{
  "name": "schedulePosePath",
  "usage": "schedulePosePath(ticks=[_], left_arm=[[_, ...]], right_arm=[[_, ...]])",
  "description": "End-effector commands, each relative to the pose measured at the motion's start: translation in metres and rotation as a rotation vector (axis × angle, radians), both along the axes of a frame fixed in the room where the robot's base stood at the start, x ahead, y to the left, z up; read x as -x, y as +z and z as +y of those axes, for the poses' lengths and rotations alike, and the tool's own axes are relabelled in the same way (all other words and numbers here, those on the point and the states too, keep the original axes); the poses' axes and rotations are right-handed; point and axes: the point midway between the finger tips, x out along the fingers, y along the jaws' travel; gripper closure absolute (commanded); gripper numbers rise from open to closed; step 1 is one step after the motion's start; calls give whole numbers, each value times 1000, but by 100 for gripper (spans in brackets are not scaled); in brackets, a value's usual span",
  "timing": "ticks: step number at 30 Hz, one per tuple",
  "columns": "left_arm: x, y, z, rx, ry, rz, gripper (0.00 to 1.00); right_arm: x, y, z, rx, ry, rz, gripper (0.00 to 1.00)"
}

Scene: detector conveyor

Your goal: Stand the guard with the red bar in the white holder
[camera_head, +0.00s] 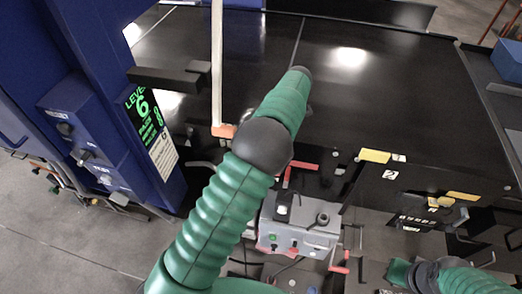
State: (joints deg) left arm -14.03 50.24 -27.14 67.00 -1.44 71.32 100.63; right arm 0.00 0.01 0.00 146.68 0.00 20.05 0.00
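My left arm rises from the bottom through the middle of the picture, and its dark wrist end is over the black conveyor top (390,80). Its gripper does not show; the arm covers that area. My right arm shows only at the bottom right corner, and no gripper fingers are clear there. A red bar (301,165) shows beside my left arm, at the near edge of the black top; the rest of that part is hidden. A pale upright strip (217,65) with an orange foot (223,131) stands left of my arm. I cannot tell which part is the white holder.
A grey control box (318,231) with red handles sits below the conveyor edge. Yellow tabs (375,156) line the black front at right. A blue column (115,95) with a green-lettered sign stands at left. A blue box (507,60) is at far right. The conveyor top's right side looks clear.

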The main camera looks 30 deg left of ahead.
Motion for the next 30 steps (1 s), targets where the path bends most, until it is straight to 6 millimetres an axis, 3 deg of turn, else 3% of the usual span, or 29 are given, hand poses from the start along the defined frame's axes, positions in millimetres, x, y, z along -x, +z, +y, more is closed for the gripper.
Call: schedulePosePath(ticks=[4, 30], left_arm=[[-1, 0, 0, 0, -1, -2, 100], [-2, 1, 0, -2, -1, -6, 100]], right_arm=[[0, 0, 0, 0, 0, 0, 100], [0, 0, 0, 0, 0, 0, 100]])
